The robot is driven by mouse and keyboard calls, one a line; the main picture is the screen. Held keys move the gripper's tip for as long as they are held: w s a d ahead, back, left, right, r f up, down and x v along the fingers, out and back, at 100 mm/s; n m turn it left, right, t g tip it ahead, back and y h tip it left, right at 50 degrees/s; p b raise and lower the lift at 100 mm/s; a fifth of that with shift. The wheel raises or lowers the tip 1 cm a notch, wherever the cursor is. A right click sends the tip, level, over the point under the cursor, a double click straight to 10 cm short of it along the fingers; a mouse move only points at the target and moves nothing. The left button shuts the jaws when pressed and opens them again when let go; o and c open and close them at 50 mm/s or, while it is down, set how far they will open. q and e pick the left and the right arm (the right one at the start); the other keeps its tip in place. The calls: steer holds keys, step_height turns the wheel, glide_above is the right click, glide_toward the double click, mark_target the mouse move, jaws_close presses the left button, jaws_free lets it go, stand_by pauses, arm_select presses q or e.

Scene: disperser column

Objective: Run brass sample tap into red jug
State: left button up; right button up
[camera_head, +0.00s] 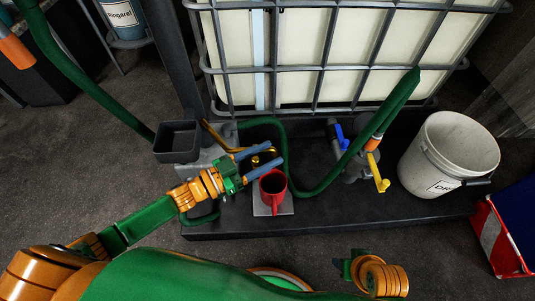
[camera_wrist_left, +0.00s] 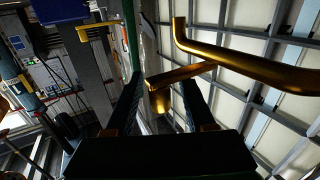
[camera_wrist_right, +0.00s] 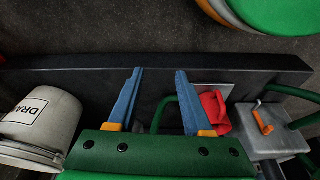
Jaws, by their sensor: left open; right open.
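The brass sample tap (camera_head: 268,153) is on the brass pipework beside the dark square funnel. In the left wrist view the brass tap (camera_wrist_left: 161,101) shows between my fingers. My left gripper (camera_head: 264,161) is open around or just in front of it; I see no firm contact. The red jug (camera_head: 272,184) stands upright just below the gripper, on a pale square plate (camera_head: 286,206). Its inside looks dark, and no stream shows. My right gripper (camera_wrist_right: 157,100) is open and empty; the red jug (camera_wrist_right: 216,112) shows beyond one of its fingers.
A white bucket (camera_head: 448,155) stands on the dark plinth at the right. Blue and yellow valve handles (camera_head: 378,173) and green hoses lie between it and the jug. The caged white tank (camera_head: 340,50) stands behind. A dark square funnel (camera_head: 177,142) is left of the tap.

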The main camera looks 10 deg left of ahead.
arm_select(q)
steer(key=shift+w+d, duration=0.1)
steer(key=shift+d, duration=0.05)
arm_select(e)
steer(key=shift+r, duration=0.15)
arm_select(q)
steer(key=shift+c, duration=0.2)
jaws_close()
steer(key=n+t+y+p, duration=0.1)
steer(key=w+n+t+y+p, duration=0.1)
steer(key=y, duration=0.1)
steer(key=n+t+y+p, duration=0.1)
steer(key=shift+w+d+r+n+t, duration=0.1)
steer(key=shift+w+d+n+t, duration=0.05)
steer(key=shift+d+n+t, duration=0.2)
steer(key=shift+w+d+n+t+y, duration=0.1)
steer(key=shift+w+n+t+y, duration=0.2)
steer(key=shift+n+y, duration=0.5)
steer(key=shift+w+d+n+t+y, duration=0.1)
steer(key=shift+w+n+t+y, duration=0.2)
steer(key=shift+y, duration=0.9)
arm_select(e)
step_height(320, 180, down, 7)
steer(key=s, duration=0.2)
steer(key=shift+d+g, duration=0.25)
steer(key=shift+g, duration=0.05)
arm_select(q)
steer(key=shift+o, duration=0.2)
jaws_free()
